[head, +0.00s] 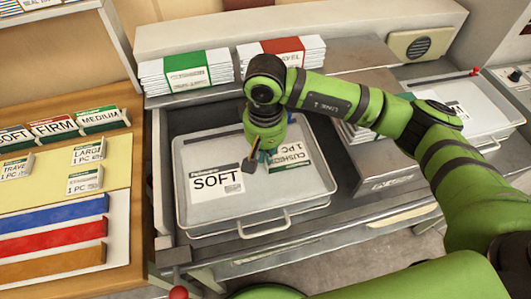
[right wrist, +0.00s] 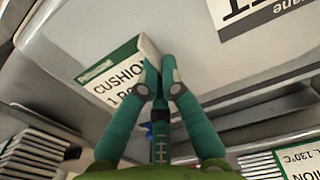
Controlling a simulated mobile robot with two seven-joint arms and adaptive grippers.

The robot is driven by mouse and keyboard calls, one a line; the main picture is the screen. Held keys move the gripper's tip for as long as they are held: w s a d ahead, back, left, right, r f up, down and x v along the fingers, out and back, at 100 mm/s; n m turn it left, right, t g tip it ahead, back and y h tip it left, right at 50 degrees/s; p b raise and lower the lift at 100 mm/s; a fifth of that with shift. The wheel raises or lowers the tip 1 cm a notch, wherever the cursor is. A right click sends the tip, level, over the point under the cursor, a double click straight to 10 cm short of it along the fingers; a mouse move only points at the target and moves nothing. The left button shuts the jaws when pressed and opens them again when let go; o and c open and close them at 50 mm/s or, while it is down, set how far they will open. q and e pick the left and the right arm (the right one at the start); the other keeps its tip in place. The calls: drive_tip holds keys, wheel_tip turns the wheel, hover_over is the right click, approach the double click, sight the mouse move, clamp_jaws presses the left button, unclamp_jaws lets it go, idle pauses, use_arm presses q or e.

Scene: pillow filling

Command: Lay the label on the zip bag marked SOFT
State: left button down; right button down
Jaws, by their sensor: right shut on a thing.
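The zip bag (head: 235,215) marked SOFT lies flat in the middle of the head view, with its white SOFT print (head: 217,181) on the left part. In the right wrist view part of the bag (right wrist: 190,40) shows behind the fingers. My right gripper (head: 262,157) is over the bag, right of the print. It is shut on the edge of a white and green label (head: 292,158) reading CUSHION, 1 PC; the label also shows in the right wrist view (right wrist: 112,75). I cannot tell whether the label touches the bag. My left gripper is out of view.
Stacks with a green band (head: 185,70) and a red band (head: 290,48) stand behind the bag. Other labels (head: 85,181) lie on a board at left, near coloured strips (head: 55,215). Another clear bag (head: 480,105) lies at far right, beyond a metal box (head: 385,175).

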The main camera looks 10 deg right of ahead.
drive_tip(key=shift+f+b, duration=0.4)
drive_tip(key=shift+b, duration=0.3)
idle(0.9)
drive_tip(key=c, duration=1.4)
unclamp_jaws()
drive_tip(key=shift+o, duration=0.2)
drive_tip(key=shift+r+p, duration=1.1)
drive_tip(key=shift+r, duration=2.45)
